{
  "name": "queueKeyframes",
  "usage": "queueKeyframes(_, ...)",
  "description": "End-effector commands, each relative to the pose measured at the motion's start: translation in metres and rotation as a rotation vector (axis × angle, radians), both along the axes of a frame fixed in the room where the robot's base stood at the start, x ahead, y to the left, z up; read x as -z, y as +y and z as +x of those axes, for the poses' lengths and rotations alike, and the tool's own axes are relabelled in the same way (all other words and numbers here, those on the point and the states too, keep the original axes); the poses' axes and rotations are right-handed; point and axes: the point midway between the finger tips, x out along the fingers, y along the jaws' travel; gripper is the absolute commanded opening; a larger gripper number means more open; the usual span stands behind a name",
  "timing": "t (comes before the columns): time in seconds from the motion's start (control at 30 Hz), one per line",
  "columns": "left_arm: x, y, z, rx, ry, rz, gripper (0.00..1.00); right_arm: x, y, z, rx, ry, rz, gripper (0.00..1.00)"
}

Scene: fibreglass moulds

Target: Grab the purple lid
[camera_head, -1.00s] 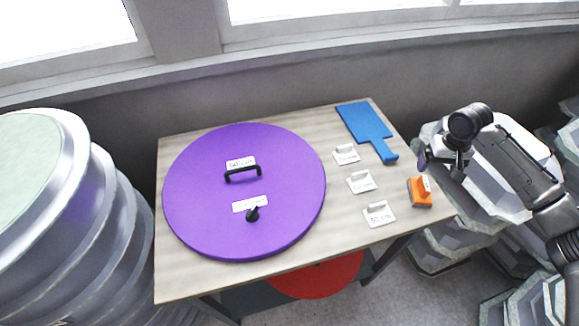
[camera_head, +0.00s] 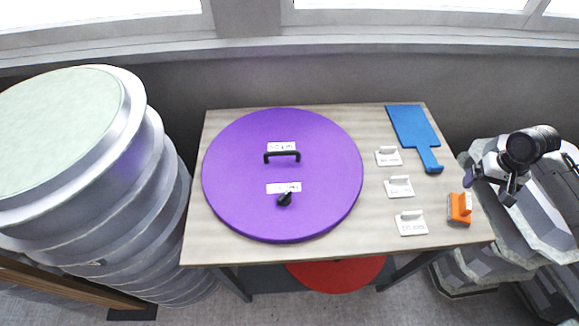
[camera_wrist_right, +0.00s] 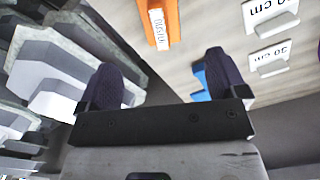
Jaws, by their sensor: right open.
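The purple lid (camera_head: 240,185) is a large flat disc lying on the left part of the wooden table. It has a black bar handle (camera_head: 282,155) and a small black knob (camera_head: 284,199), each beside a white label. My right gripper (camera_head: 490,187) is beyond the table's right edge, apart from the lid. The right wrist view shows its two dark fingertips (camera_wrist_right: 163,78) spread apart with nothing between them. My left gripper is not in view.
On the table (camera_head: 375,240) are a blue paddle-like tool (camera_head: 412,127), several white size tags (camera_head: 411,223) and an orange tool (camera_head: 459,208). Stacked round moulds (camera_head: 135,180) stand at left, grey moulds (camera_head: 530,215) at right. A red disc (camera_head: 335,275) is under the table.

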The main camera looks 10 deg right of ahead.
Motion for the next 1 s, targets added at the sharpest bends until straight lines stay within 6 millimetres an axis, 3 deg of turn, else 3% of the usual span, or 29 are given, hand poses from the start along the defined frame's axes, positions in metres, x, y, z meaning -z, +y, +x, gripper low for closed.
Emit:
queueKeyframes(0.27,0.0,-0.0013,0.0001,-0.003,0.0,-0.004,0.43,0.0,0.0,0.0,0.0,0.0,0.0,0.91)
queueKeyframes(0.73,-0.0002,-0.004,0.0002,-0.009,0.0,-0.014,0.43,0.0,0.0,0.0,0.0,0.0,0.0,0.48)
queueKeyframes(1.0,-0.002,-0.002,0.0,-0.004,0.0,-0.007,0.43,0.0004,0.0,-0.0013,0.0,0.005,0.0,0.46)
